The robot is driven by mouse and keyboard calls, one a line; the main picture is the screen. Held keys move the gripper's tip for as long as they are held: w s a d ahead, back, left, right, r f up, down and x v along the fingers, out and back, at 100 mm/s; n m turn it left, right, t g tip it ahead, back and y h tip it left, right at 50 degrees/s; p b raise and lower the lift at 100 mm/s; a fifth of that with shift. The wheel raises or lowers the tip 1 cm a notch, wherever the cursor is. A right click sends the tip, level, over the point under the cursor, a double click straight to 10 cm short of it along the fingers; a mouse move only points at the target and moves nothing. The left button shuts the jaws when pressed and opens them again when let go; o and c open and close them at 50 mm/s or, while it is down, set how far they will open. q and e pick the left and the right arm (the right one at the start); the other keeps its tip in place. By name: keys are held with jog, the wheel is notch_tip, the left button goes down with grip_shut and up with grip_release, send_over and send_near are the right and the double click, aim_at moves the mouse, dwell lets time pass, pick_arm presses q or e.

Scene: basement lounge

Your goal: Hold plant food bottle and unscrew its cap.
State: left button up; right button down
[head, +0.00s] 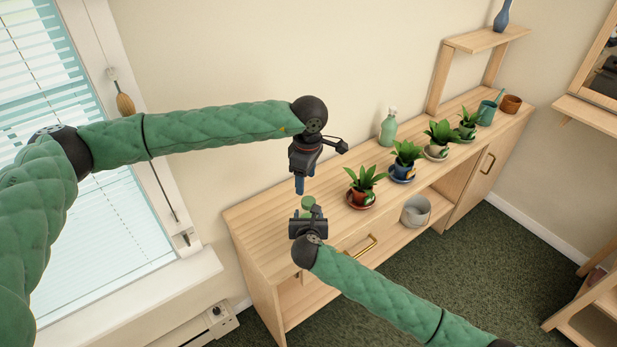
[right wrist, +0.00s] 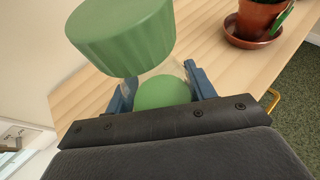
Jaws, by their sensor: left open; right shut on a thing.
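The plant food bottle (right wrist: 162,90) is clear with green in its lower part. It sits between the blue fingers of my right gripper (head: 308,214), which is shut on it above the front left part of the cabinet top. Its ribbed green cap (right wrist: 122,38) is at the bottle's top in the right wrist view. The cap also shows in the head view (head: 308,202), just above the right gripper. My left gripper (head: 299,186) points down, open and empty, a little above the cap and apart from it. Most of the bottle is hidden in the head view.
The wooden cabinet (head: 262,222) has bare top at its left end. Several potted plants stand in a row; the nearest is in a terracotta pot (head: 362,197), right of the grippers. A green spray bottle (head: 388,128) stands behind. A window (head: 100,190) is at left.

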aim_at(308, 201)
pick_arm(q)
jog(key=m, duration=0.4)
jog(key=shift+d, duration=0.15)
jog(key=m, duration=0.4)
jog(key=shift+s+d, duration=0.1)
jog(key=m, duration=0.7)
jog(key=shift+d, duration=0.1)
jog(key=shift+f, duration=4.05)
jog(key=c, duration=1.1)
jog(key=shift+o, duration=0.2)
